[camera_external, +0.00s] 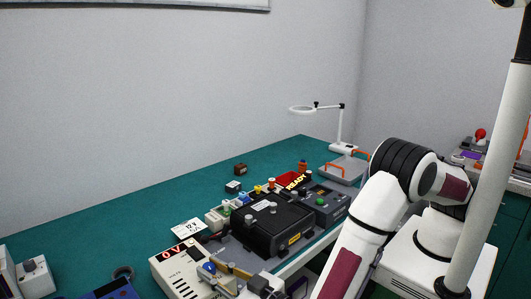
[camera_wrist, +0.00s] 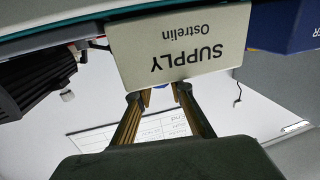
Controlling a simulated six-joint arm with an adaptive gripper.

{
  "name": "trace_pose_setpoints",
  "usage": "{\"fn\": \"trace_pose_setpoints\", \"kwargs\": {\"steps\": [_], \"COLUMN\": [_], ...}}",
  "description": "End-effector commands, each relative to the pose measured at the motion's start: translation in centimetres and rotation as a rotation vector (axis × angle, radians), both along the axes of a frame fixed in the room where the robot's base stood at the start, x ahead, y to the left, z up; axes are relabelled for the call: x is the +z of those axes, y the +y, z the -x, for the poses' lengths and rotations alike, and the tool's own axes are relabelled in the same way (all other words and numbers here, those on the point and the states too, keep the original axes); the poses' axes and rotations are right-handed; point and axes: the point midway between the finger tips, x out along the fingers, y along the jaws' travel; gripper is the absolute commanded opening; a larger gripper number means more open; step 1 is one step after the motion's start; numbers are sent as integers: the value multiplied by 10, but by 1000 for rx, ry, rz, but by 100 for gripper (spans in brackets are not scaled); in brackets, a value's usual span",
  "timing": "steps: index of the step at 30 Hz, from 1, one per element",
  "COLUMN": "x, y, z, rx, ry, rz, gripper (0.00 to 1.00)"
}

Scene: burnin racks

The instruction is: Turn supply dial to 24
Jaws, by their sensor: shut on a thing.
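The supply (camera_external: 180,276) is a cream box at the front of the bench, with a red lit display (camera_external: 178,252) that appears to read 0 V. Its blue dial (camera_external: 208,267) is on the side by my gripper (camera_external: 217,270). In the wrist view the supply (camera_wrist: 180,46) fills the top middle, its label "SUPPLY Ostrelin" upside down. My gripper's two fingers (camera_wrist: 160,92) reach its lower edge, with a little blue of the dial showing between the tips. My gripper is shut on the dial; the fingers hide most of it and its pointer.
A black fixture (camera_external: 268,228) and a grey unit (camera_external: 325,203) stand right of the supply. A small card (camera_external: 188,229) marked 12 V lies behind it. A blue box (camera_external: 108,290) is at left. The teal bench (camera_external: 110,235) is clear toward the back left.

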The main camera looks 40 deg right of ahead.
Motion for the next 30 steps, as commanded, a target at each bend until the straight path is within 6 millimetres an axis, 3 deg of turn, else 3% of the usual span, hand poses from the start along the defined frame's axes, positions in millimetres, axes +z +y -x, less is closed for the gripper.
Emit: {"fn": "trace_pose_setpoints", "kwargs": {"steps": [10,11,12,13,30], "x": [1,1,1,1,0], "y": [0,0,0,0,-1], "z": [0,0,0,0,9], "rx": [7,7,7,7,10], "ry": [0,0,0,0,1], "rz": [-1,-1,-2,-2,-1], "gripper": [0,24,34,38,38]}}
